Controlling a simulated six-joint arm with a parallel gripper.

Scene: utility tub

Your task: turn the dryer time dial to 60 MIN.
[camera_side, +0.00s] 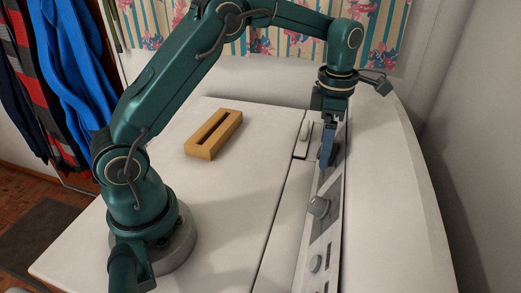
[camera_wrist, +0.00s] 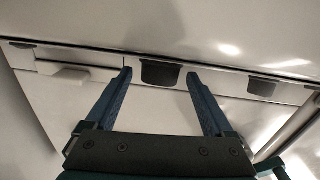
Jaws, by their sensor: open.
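In the side view a large grey dial (camera_side: 319,206) sits on the control panel (camera_side: 322,228), and a smaller knob (camera_side: 315,264) is nearer the camera. I cannot read any marks, so I cannot tell which is the time dial or where it points. My gripper (camera_side: 326,166) hangs pointing down over the far part of the panel, beyond the large dial and apart from it. In the wrist view the two blue fingers of my gripper (camera_wrist: 158,75) are spread with nothing held between them. A dark rectangular patch shows between the tips; no dial is clear there.
A wooden block with a long slot (camera_side: 214,134) lies on the white top (camera_side: 235,180) left of the panel. A small white raised piece (camera_side: 303,138) is just left of my gripper. Blue clothing (camera_side: 75,65) hangs at the left. The top around the block is clear.

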